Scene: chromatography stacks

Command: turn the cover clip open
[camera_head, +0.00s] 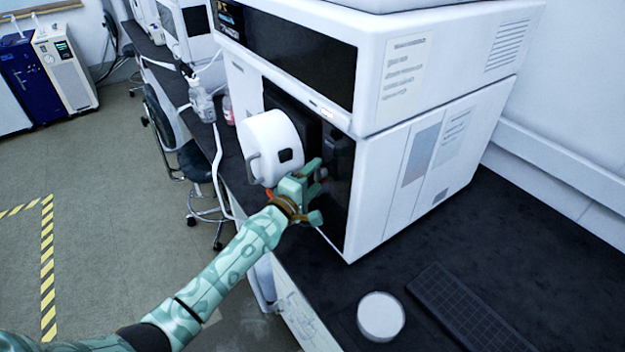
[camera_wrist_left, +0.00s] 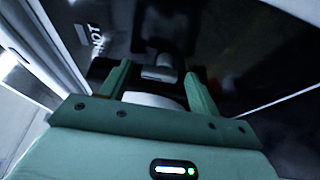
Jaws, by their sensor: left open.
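The white round cover (camera_head: 270,138), with a grey handle on its side, sits at the dark front of the white instrument (camera_head: 375,185). My left gripper (camera_head: 318,190) is at the cover's right side, in front of the dark panel. In the left wrist view its two fingers (camera_wrist_left: 157,80) are apart with nothing held between them. A small grey piece (camera_wrist_left: 158,68), which looks like the cover clip, shows just beyond and between the fingertips. I cannot tell whether it touches them or which way it is turned. My right gripper is not in view.
A white round lidded container (camera_head: 381,316) and a dark keyboard (camera_head: 470,310) lie on the black bench at the front right. Bottles (camera_head: 202,103) stand behind the cover. A stool (camera_head: 200,165) is on the floor left of the bench.

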